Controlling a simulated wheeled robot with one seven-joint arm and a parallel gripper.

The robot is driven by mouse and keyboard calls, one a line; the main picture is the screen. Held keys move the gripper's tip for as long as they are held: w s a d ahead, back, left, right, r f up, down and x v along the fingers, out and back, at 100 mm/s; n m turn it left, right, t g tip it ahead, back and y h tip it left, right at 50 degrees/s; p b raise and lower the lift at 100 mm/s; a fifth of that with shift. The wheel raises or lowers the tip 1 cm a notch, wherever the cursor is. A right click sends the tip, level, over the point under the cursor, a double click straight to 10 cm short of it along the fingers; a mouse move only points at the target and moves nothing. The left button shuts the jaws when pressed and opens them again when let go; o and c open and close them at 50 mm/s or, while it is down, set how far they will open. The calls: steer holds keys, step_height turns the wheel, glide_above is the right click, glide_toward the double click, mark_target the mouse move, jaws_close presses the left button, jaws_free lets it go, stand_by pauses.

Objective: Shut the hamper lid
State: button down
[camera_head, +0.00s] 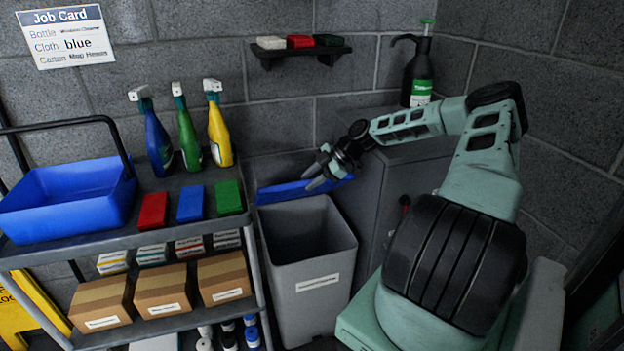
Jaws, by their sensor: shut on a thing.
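The hamper (312,292) is a tall grey bin with a white label on its front, standing on the floor between the trolley and a grey cabinet. Its top is open and its dark inside shows. The blue hamper lid (283,194) is raised along the back of the opening, seen as a narrow tilted strip. My gripper (316,176) is at the right part of the lid, shut on it. The fingers hide some of the lid, and the exact grip is small in view.
A trolley (175,250) with a blue tub (68,212), spray bottles, coloured blocks and cartons stands close on the left. The grey cabinet (415,172) with a black pump bottle (418,78) is on the right. A small wall shelf (300,52) hangs above.

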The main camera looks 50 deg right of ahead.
steer(key=c, duration=1.3)
jaws_free()
steer(key=shift+d+f, duration=0.1)
steer(key=shift+f, duration=0.2)
steer(key=shift+o, duration=0.2)
steer(key=shift+w, duration=0.15)
steer(key=shift+r, duration=0.1)
